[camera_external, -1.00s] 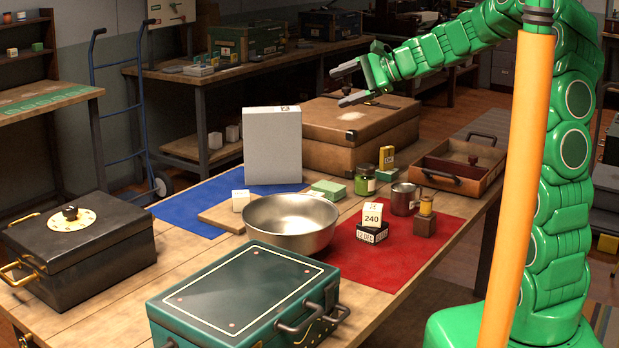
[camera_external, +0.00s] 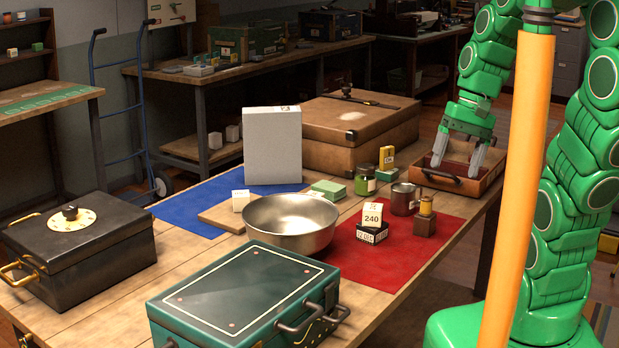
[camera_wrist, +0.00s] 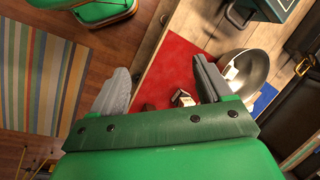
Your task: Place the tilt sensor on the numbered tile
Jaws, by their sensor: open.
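No thing is clearly marked as the tilt sensor. A card reading 240 (camera_external: 372,216) stands on a black block (camera_external: 371,234) on the red mat (camera_external: 392,262); I cannot tell if it is the numbered tile. Just right of it, a small brass piece (camera_external: 426,207) sits on a brown block (camera_external: 425,226). My gripper (camera_external: 456,163) points down over the shallow wooden tray (camera_external: 486,186) at the table's right end. Its fingers are apart with nothing visible between them. The wrist view shows my gripper (camera_wrist: 158,66) open, with the red mat (camera_wrist: 182,62) beyond.
Near the tray stand a dark mug (camera_external: 403,200), a green jar (camera_external: 365,181), a yellow box (camera_external: 386,157) and a brown case (camera_external: 335,135). A metal bowl (camera_external: 290,226), a green case (camera_external: 245,292) and a black box (camera_external: 80,252) stand further left. Bare wood shows at front left.

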